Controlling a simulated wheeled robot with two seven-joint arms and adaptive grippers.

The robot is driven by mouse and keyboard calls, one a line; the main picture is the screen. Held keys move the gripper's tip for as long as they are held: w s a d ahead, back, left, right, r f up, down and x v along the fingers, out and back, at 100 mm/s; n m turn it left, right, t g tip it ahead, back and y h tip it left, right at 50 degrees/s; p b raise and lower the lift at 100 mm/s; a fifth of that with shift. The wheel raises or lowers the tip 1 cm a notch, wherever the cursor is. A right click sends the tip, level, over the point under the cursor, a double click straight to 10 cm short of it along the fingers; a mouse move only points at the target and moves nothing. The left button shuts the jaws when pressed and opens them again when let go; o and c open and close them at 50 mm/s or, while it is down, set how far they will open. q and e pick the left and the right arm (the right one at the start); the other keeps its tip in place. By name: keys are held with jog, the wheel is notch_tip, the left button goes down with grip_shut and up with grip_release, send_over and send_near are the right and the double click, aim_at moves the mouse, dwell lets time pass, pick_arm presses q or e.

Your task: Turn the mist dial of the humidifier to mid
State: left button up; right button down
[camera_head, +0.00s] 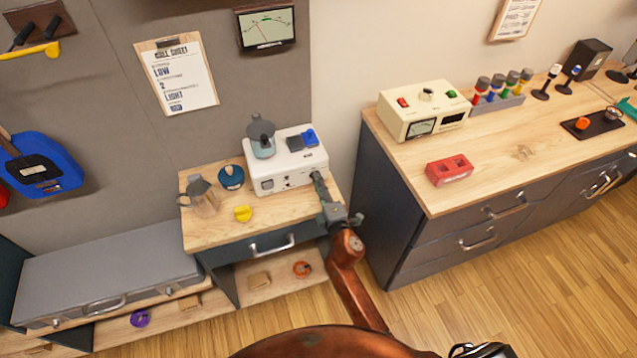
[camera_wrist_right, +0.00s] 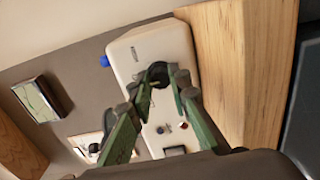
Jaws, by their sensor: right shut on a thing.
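The humidifier seems to be the white box-shaped unit (camera_head: 287,163) on the small wooden table, with controls on its front face. It also shows in the right wrist view (camera_wrist_right: 150,52). My right gripper (camera_head: 318,178) reaches its front at the right end. In the right wrist view my right gripper (camera_wrist_right: 161,82) has its two green fingers closed around a dark round dial (camera_wrist_right: 157,70), shut on it. The fingers partly cover the dial, and its pointer setting cannot be read. My left gripper is not in view.
A teal-grey bottle (camera_head: 262,140) and a blue item (camera_head: 310,137) stand on the unit. A separate workbench (camera_head: 500,156) stands to the right.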

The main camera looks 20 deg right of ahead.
jog(key=c, duration=1.8)
grip_release()
jog(key=s, duration=1.2)
jog(key=shift+d, duration=0.15)
jog(key=s+d+f+m+g, duration=0.25)
jog(key=s+f, duration=0.35)
jog(key=f, duration=0.9)
jog(key=s+d+f+m+g, duration=0.1)
jog(key=s+f+m+g, duration=0.3)
jog(key=f, duration=1)
jog(key=s+d+f+m+g, duration=0.25)
jog(key=s+f, duration=0.45)
jog(key=f, duration=0.8)
jog(key=s+d+f+m+g, duration=0.2)
jog(key=s+f, duration=0.5)
jog(key=s, duration=0.3)
jog(key=s+d+f+m+g, duration=0.2)
jog(key=s+f+g, duration=0.1)
jog(key=s+f, duration=0.5)
jog(key=s+d+f+m+g, duration=0.1)
jog(key=s+f+m, duration=0.1)
jog(key=s, duration=0.9)
jog(key=s+d+f+m+g, duration=0.1)
jog(key=s+d+m+g, duration=0.1)
jog(key=s, duration=0.9)
jog(key=shift+d+f+g+h+p, duration=0.15)
jog(key=shift+f+g+h+p, duration=0.15)
jog(key=shift+f+h+p, duration=0.15)
